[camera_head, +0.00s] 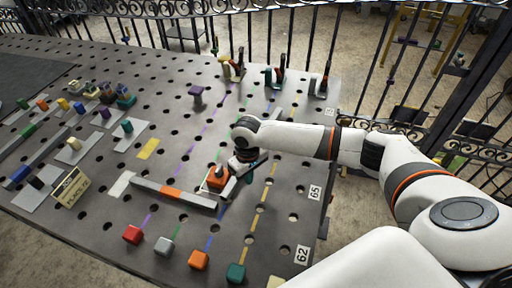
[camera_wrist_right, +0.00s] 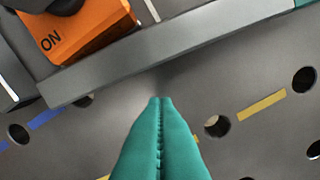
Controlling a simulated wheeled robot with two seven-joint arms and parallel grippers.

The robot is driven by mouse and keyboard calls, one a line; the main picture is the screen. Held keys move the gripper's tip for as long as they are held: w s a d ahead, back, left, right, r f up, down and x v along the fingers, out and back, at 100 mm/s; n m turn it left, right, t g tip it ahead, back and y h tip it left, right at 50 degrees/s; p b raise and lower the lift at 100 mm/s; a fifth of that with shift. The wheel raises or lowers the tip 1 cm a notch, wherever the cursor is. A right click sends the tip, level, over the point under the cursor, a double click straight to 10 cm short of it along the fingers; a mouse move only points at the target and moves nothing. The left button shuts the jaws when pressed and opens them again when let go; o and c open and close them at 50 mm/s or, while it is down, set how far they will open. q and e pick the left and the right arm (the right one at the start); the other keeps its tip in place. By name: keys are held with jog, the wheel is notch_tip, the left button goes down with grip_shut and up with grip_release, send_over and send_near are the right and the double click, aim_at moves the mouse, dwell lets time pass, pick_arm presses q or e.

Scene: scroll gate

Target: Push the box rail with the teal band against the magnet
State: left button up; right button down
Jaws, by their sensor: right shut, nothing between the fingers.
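The grey box rail (camera_wrist_right: 170,50) runs diagonally across the right wrist view, with a bit of its teal band (camera_wrist_right: 306,3) at the top right corner. The orange magnet (camera_wrist_right: 85,25), marked ON, lies along the rail's far side; they look touching or nearly so. In the head view the magnet (camera_head: 216,180) stands at the right end of another grey rail with an orange band (camera_head: 171,191). My right gripper (camera_wrist_right: 160,100) has teal fingertips pressed together and empty, on the near side of the teal-banded rail, a small gap apart. My left gripper is not in view.
Red (camera_head: 132,234), grey (camera_head: 164,246), orange (camera_head: 199,260) and teal (camera_head: 236,272) blocks line the front edge. Several clamps (camera_head: 232,66) stand at the back. Small coloured parts and a place card (camera_head: 70,188) are at left. Iron railing (camera_head: 300,25) borders the perforated table.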

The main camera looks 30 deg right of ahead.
jog(key=shift+f, duration=0.85)
jog(key=shift+r+p, duration=0.25)
jog(key=shift+p, duration=0.2)
dwell(0.9)
jog(key=shift+w+a, duration=0.8)
jog(key=shift+w, duration=0.05)
jog(key=shift+w+a, duration=0.1)
jog(key=shift+a, duration=0.05)
